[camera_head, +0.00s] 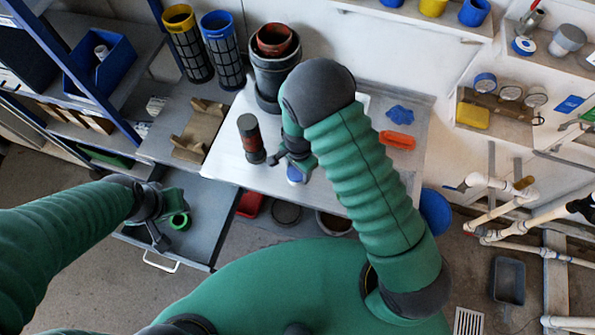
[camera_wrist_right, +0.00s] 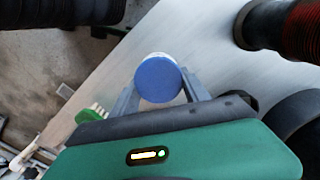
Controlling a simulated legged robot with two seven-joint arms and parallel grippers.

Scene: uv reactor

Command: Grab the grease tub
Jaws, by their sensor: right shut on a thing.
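The grease tub (camera_wrist_right: 158,80) is a small white round tub with a blue lid. In the right wrist view it sits between the two grey fingers of my right gripper (camera_wrist_right: 160,92), which is shut on it. In the head view the tub (camera_head: 295,175) shows partly beside my right gripper (camera_head: 287,160), over the light worktop (camera_head: 228,160); I cannot tell whether it touches the top. My left gripper (camera_head: 166,220) hangs over the grey open drawer at lower left, near a green ring (camera_head: 179,221). Its finger opening is unclear.
A dark cylinder with a reddish middle (camera_head: 250,138) stands just left of my right gripper. Large stacked dark pots (camera_head: 274,70) stand behind. An orange-red tray (camera_head: 397,140) and blue cloth-like item (camera_head: 398,114) lie to the right.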

